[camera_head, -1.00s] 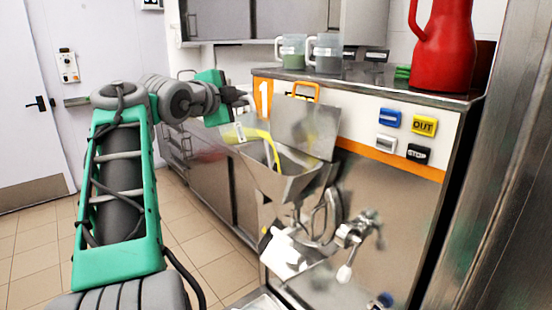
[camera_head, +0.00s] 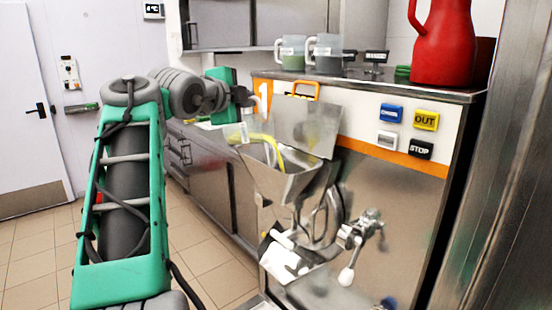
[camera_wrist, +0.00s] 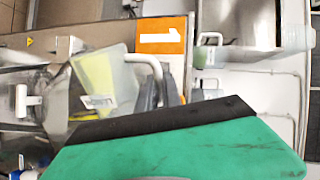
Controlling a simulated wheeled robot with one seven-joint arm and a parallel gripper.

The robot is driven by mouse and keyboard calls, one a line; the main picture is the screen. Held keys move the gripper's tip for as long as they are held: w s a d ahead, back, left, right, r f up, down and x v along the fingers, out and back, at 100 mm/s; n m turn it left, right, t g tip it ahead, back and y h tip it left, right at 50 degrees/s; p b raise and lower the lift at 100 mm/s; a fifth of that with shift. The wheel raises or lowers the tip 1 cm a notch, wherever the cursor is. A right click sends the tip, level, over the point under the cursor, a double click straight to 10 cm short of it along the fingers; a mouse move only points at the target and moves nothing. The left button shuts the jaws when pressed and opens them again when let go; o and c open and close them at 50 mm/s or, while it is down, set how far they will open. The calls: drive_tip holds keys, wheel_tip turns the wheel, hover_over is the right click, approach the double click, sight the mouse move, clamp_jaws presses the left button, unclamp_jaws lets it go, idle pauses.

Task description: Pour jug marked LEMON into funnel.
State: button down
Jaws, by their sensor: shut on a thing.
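The clear jug (camera_head: 236,133) is tipped over the rim of the steel funnel (camera_head: 285,185) on the machine. A yellow stream (camera_head: 272,146) runs from it down into the funnel. In the wrist view the jug (camera_wrist: 108,80) holds yellow liquid and bears a small white label (camera_wrist: 97,102), too small to read surely. My gripper (camera_head: 243,98) is shut on the jug's handle; its dark fingers (camera_wrist: 162,88) show beside the pale handle in the wrist view. The funnel (camera_wrist: 30,85) is left of the jug there. The liquid level in the funnel is hidden.
A raised steel lid (camera_head: 305,125) stands behind the funnel. A valve handle (camera_head: 360,232) juts out in front.

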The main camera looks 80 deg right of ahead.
drive_tip(key=shift+s+a+r+m+b, duration=0.15)
drive_tip(key=shift+s+r+m+b, duration=0.15)
drive_tip(key=shift+s+m+b, duration=0.45)
idle(0.3)
drive_tip(key=shift+s+a+r+m+t+b, duration=0.1)
drive_tip(key=shift+s+r+m+t+b, duration=0.15)
drive_tip(key=shift+s+m+t+b, duration=0.55)
idle(0.3)
